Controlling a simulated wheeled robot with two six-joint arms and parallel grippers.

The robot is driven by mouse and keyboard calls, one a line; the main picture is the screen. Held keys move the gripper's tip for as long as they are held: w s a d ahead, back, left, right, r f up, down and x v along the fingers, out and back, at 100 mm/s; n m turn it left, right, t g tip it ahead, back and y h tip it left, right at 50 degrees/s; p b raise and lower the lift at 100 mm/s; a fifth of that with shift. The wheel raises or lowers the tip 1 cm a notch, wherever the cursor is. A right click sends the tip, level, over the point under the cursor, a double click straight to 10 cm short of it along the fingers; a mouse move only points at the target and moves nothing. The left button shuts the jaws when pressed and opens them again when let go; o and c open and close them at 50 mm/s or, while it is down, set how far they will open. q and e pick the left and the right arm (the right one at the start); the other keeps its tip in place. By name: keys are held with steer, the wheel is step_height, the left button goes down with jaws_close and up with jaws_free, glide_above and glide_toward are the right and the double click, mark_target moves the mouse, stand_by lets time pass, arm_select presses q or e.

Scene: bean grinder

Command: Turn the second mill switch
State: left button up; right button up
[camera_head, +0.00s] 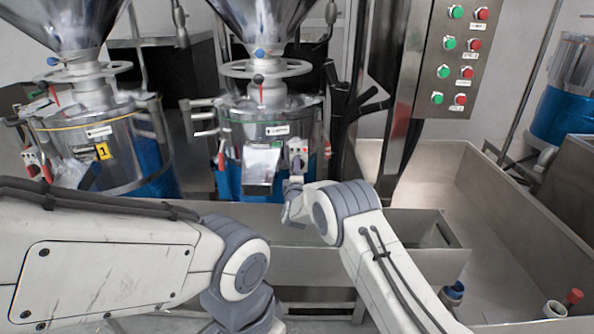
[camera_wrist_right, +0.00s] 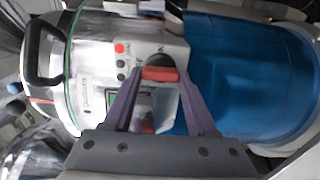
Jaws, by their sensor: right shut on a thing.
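The second mill (camera_head: 262,125) is the silver mill with a blue lower body at the centre of the head view. Its switch box (camera_head: 298,148) is on the front right side. In the right wrist view, the switch box (camera_wrist_right: 125,52) is pale with a red button, and its switch knob (camera_wrist_right: 160,74) is black with a red bar. My right gripper (camera_wrist_right: 160,82) is shut on the switch knob, one finger on each side. In the head view, my right gripper (camera_head: 294,180) is small and partly hidden by its wrist. My left gripper is out of view below the left arm.
Another mill (camera_head: 95,140) with a yellow "1" tag stands to the left. A steel control panel (camera_head: 463,50) with green and red buttons is at upper right. A metal trough (camera_head: 350,222) runs in front of the mills. A large steel bin (camera_head: 490,205) is on the right.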

steer(key=o, duration=1.4)
steer(key=shift+c, duration=0.2)
steer(key=shift+s, duration=0.1)
steer(key=s, duration=1)
steer(key=shift+s, duration=0.15)
